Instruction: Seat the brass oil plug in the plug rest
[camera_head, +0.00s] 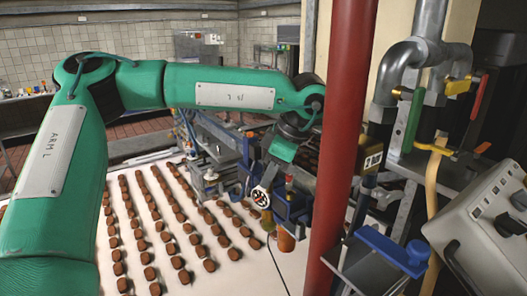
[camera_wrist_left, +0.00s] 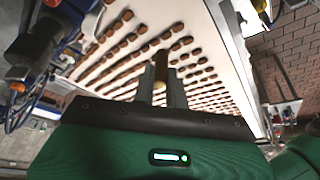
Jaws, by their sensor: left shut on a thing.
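My left gripper (camera_head: 266,178) reaches down from the green arm beside the machine at the conveyor. In the head view I cannot clearly separate the plug from the small parts around the fingers. I cannot pick out the plug rest for sure in either view. My right gripper is not in view.
A red vertical pipe (camera_head: 343,140) stands just right of the left gripper. The white belt (camera_head: 115,180) carries many biscuits. Valves and a grey control box (camera_head: 490,235) are at right.

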